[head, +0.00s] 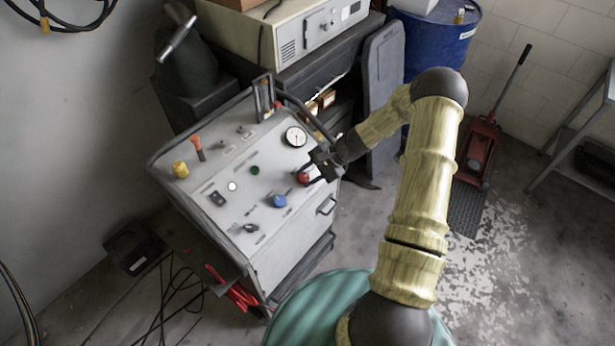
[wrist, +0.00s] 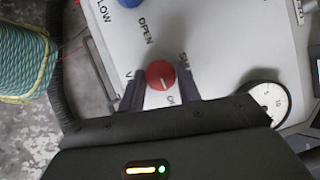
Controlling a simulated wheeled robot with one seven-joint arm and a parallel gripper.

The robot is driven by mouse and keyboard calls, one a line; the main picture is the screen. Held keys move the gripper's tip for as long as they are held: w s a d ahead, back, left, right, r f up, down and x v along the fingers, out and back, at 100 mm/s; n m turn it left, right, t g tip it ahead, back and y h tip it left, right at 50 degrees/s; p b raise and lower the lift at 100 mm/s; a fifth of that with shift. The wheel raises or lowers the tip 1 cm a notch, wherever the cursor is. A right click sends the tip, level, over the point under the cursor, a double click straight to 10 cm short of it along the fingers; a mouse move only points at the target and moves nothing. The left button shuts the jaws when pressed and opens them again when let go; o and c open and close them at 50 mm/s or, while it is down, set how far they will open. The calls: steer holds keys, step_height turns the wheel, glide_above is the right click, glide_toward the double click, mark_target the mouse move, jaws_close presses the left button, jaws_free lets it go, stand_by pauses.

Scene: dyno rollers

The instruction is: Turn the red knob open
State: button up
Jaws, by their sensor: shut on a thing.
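The red knob (head: 304,178) is on the sloped grey panel of a wheeled machine, near the panel's right edge. In the wrist view the red knob (wrist: 160,75) sits between my two fingers, with a pale pointer line on its face. My gripper (head: 314,172) reaches it from the right and is shut on it; the fingers also show in the wrist view (wrist: 160,88). Panel lettering around the knob includes "OPEN" on the upper left and a partly hidden word beginning "SH" on the right. The knob's lower side is partly hidden by my gripper.
A blue knob (head: 280,201) and a round gauge (head: 296,136) are close by on the panel. A yellow knob (head: 180,169) and an orange-handled lever (head: 198,147) stand farther left. A blue drum (head: 440,40) and a red floor jack (head: 478,150) are behind and right.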

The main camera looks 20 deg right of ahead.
steer(key=shift+d+m, duration=0.1)
steer(key=shift+m, duration=0.3)
steer(key=o, duration=1)
steer(key=shift+c, duration=0.2)
steer(key=b+v, duration=0.3)
steer(key=v, duration=1.4)
steer(key=shift+s+d, duration=0.2)
steer(key=shift+s, duration=0.1)
